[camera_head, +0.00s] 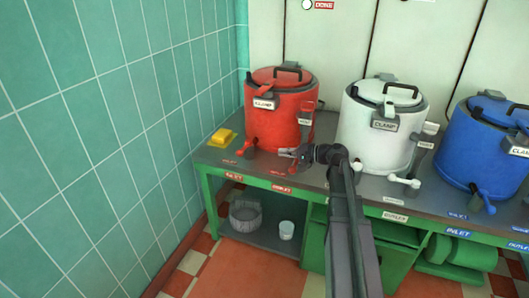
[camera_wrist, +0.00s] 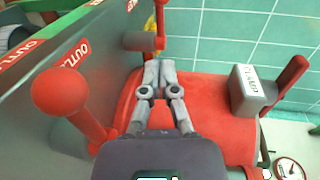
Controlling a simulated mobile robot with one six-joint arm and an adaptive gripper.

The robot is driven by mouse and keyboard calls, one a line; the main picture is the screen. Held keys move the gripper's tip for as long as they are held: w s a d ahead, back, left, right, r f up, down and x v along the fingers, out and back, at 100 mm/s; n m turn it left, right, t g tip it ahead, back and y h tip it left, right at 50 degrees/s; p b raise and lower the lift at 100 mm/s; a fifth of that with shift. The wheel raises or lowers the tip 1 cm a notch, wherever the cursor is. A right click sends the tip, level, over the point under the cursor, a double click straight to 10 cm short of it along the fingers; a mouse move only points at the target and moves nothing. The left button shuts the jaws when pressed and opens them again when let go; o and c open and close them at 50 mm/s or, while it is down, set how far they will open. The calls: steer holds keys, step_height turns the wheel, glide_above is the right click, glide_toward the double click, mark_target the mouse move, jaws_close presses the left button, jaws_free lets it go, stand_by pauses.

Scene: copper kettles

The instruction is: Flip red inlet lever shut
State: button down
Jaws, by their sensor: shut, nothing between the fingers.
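The red kettle (camera_head: 278,118) stands at the left end of the bench. Its red inlet lever (camera_head: 248,146) is low on its left front, above the INLET label (camera_head: 234,177). In the wrist view the inlet lever (camera_wrist: 159,24) is just beyond my fingertips; I cannot tell whether they touch. The red outlet lever (camera_wrist: 68,100) is large and close at left, with a ball knob. My gripper (camera_head: 284,153) is shut and empty in front of the kettle, pointing left towards the inlet lever. Its fingers also show in the wrist view (camera_wrist: 158,68).
A yellow block (camera_head: 222,137) lies on the bench (camera_head: 210,158) left of the kettle, near the green tiled wall. A white kettle (camera_head: 380,130) and a blue kettle (camera_head: 485,150) stand to the right. A grey clamp box (camera_wrist: 254,91) is on the red kettle.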

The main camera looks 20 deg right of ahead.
mark_target(244, 150)
steer(key=b+x, duration=0.2)
steer(key=x, duration=1)
steer(key=shift+w+f, duration=0.1)
steer(key=shift+f, duration=0.05)
steer(key=shift+b+x, duration=0.3)
steer(key=shift+x, duration=0.5)
steer(key=shift+a, duration=0.15)
steer(key=shift+d, duration=0.25)
